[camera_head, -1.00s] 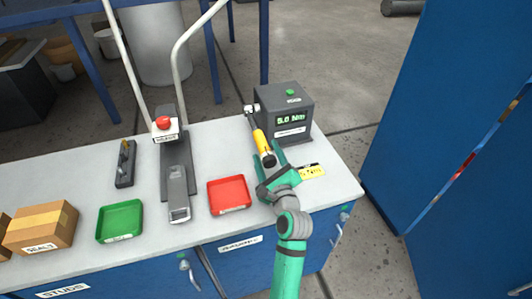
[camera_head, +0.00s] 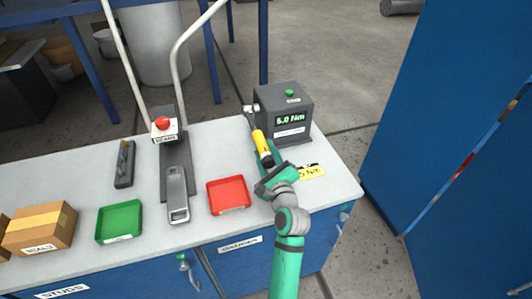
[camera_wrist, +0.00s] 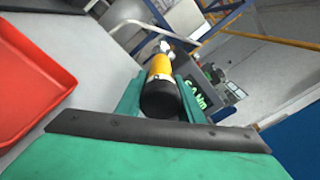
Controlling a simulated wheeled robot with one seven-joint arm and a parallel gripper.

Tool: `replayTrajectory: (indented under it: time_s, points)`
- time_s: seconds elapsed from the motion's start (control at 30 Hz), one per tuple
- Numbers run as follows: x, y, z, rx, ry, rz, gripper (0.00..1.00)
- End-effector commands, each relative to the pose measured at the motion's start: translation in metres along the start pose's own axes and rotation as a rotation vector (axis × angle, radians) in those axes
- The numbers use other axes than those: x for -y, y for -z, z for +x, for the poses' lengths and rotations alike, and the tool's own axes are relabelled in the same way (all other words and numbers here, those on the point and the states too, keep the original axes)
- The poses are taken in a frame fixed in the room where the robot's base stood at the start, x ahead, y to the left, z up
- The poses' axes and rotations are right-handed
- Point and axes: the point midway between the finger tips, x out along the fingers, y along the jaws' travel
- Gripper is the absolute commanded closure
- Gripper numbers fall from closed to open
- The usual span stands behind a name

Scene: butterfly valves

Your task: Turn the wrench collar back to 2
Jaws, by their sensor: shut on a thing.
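The torque wrench has a yellow body (camera_head: 261,143) and a dark end that serves as its collar; its head meets the grey tester box (camera_head: 286,110). The tester's green display reads about 6.0 Nm in the head view. My gripper (camera_head: 268,163) is shut on the wrench's dark end. In the wrist view the green fingers of my gripper (camera_wrist: 160,100) lie on both sides of the black collar (camera_wrist: 160,98), with the yellow body (camera_wrist: 160,66) beyond it. The collar's number marks are too small to read.
A red tray (camera_head: 229,194) lies left of my gripper and a green tray (camera_head: 119,222) farther left. A yellow card (camera_head: 311,171) lies just right of my gripper. A stand with a red button (camera_head: 163,124) rises left of the wrench.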

Motion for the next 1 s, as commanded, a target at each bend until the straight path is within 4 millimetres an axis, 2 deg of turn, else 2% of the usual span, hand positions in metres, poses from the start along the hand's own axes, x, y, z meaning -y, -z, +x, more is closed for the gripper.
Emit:
replayTrajectory:
  time_s: [0.27, 1.0]
  points:
    - [0.0014, 0.0005, -0.0002, 0.000, 0.013, -0.172, 0.88]
    - [0.0042, -0.0012, -0.0002, -0.001, 0.056, -0.870, 0.88]
